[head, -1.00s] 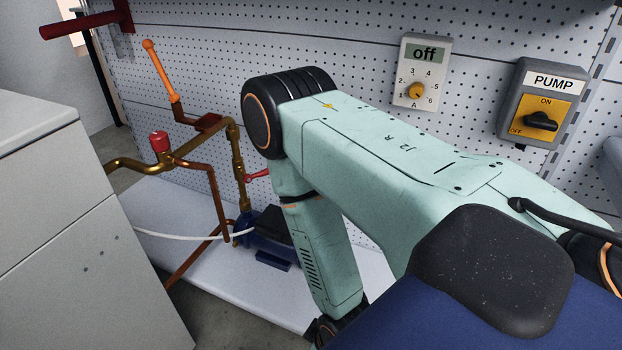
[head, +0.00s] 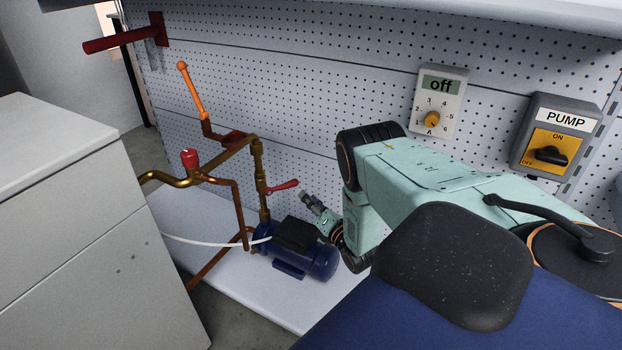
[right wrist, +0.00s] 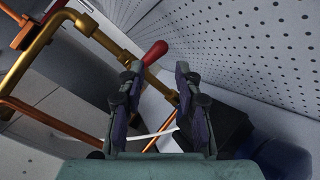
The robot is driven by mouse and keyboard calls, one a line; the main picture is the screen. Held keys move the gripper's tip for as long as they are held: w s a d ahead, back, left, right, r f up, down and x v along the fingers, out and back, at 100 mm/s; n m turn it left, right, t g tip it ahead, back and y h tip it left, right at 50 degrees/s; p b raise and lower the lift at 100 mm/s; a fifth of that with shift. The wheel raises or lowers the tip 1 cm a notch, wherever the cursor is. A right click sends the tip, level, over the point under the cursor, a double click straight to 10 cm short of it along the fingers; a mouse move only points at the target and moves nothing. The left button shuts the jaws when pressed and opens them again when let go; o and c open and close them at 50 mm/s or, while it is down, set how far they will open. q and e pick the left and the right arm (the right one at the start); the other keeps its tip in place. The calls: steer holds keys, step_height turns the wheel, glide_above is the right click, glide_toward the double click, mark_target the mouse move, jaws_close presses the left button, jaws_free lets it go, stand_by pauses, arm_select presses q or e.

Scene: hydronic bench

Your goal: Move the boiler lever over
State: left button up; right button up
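A red lever (head: 286,186) sticks out to the right from the vertical brass pipe (head: 260,178). Its rounded red handle (right wrist: 155,52) also shows in the right wrist view. A longer orange lever (head: 191,90) stands tilted up above the pipework; no label shows which one is the boiler lever. My right gripper (head: 308,200) is just right of and slightly below the red lever's tip. In the right wrist view my right gripper (right wrist: 155,78) has its fingers apart, with the red handle beyond and between the tips. No contact is visible. My left gripper is not in view.
A blue pump (head: 305,257) sits on the white shelf (head: 190,220) below my right gripper. A red valve knob (head: 189,158) is on the brass pipe. A grey cabinet (head: 75,230) stands left. The dial panel (head: 438,103) reads off; a PUMP switch (head: 551,145) is right.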

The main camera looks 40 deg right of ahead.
mark_target(296, 184)
steer(key=b+x, duration=0.6)
steer(key=x, duration=0.1)
steer(key=shift+w+d+r, duration=0.1)
steer(key=shift+w+r, duration=0.1)
steer(key=shift+w, duration=0.1)
steer(key=shift+o, duration=0.6)
steer(key=shift+w+f, duration=0.15)
steer(key=shift+f, duration=0.05)
steer(key=shift+c, duration=2.1)
steer(key=o, duration=0.8)
steer(key=shift+f, duration=0.3)
steer(key=shift+o, duration=1.2)
steer(key=shift+r, duration=0.1)
steer(key=shift+r, duration=0.1)
